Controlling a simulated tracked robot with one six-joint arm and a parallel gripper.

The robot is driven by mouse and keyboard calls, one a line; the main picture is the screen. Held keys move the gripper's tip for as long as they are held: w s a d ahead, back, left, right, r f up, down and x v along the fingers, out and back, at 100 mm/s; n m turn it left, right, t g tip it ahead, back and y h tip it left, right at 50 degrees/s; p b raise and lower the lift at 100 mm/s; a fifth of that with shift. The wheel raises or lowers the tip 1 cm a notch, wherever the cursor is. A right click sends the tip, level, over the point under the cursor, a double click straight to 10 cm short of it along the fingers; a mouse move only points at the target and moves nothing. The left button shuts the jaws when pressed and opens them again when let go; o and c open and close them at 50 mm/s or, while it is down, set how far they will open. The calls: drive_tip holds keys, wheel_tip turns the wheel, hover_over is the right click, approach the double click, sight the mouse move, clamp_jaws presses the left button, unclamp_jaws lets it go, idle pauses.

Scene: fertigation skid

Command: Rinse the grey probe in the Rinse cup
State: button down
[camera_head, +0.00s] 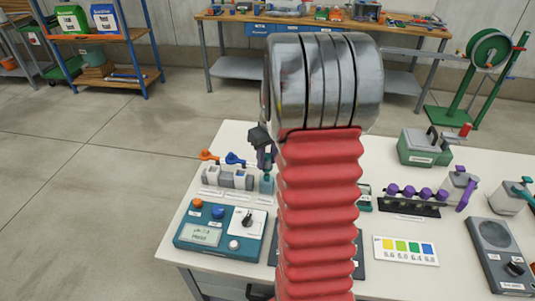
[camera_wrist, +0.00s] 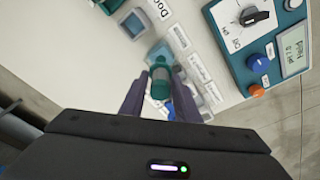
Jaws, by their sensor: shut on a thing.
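My gripper (camera_wrist: 160,104) is shut on a small teal-green piece with a greyish end (camera_wrist: 161,76), which I take to be the grey probe; its colour is hard to read. In the head view my gripper (camera_head: 266,165) points down at the right end of the probe stand. A teal, square cup-like holder (camera_head: 267,186), likely the Rinse cup, stands directly below it. This also shows as a light blue square (camera_wrist: 160,52) in the wrist view. I cannot tell whether the probe's tip is inside the cup or above it.
An orange-handled probe (camera_head: 208,156) and a blue-handled probe (camera_head: 235,160) stand in the stand (camera_head: 228,180), left of my gripper. The teal pH meter (camera_head: 220,230) lies in front. My red arm hides the table's middle. A colour chart (camera_head: 405,251) and purple-capped row (camera_head: 410,193) are on the right.

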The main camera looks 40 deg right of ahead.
sight(267, 169)
drive_tip(key=shift+f, duration=1.4)
drive_tip(key=shift+r, duration=0.15)
drive_tip(key=shift+r, duration=0.65)
drive_tip(key=shift+f, duration=0.1)
drive_tip(key=shift+f, duration=0.7)
drive_tip(key=shift+r, duration=0.1)
drive_tip(key=shift+r, duration=0.7)
drive_tip(key=shift+f, duration=0.8)
